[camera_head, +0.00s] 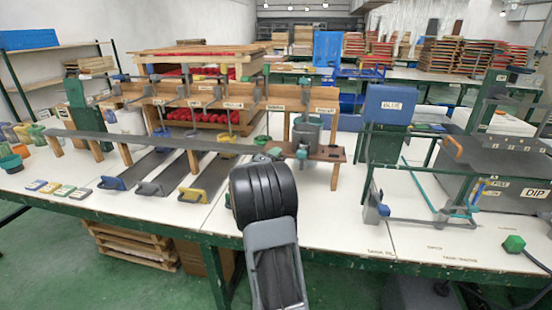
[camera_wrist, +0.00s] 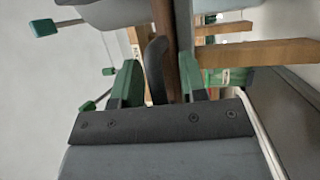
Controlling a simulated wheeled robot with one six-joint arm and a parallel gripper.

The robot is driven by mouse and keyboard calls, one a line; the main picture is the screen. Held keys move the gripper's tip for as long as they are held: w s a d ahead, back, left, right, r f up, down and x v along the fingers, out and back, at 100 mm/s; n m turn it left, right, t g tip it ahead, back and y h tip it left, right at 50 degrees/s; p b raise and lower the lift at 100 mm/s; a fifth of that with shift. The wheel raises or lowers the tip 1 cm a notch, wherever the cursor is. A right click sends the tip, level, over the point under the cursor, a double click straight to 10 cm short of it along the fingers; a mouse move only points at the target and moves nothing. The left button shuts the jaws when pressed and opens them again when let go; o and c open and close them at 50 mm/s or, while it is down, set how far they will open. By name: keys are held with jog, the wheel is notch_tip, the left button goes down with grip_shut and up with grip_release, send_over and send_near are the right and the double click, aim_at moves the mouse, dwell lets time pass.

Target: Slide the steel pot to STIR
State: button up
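The grey steel pot (camera_head: 306,134) stands upright at the right part of the raised rail (camera_head: 205,146), under a small sign too blurred to read. My gripper (camera_head: 272,153) is mostly hidden behind my own dark wrist, just left of and in front of the pot. In the wrist view my gripper (camera_wrist: 160,88) has its two green fingers apart. A dark curved handle (camera_wrist: 156,62) stands between them, with a gap visible on at least the right side. A grey rounded body, apparently the pot (camera_wrist: 130,12), shows at the top edge. Its contact with the handle cannot be seen.
Wooden posts carry the rail. Below it are dark trays with blue, grey and yellow handles (camera_head: 193,195). A blue box (camera_head: 389,104) on a frame stands to the right, and the DIP tank (camera_head: 500,170) beyond it. The white tabletop (camera_head: 330,222) is clear in front.

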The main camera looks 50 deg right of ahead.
jog(key=shift+c, duration=0.5)
grip_shut()
jog(key=shift+r, duration=0.1)
jog(key=shift+w, duration=0.15)
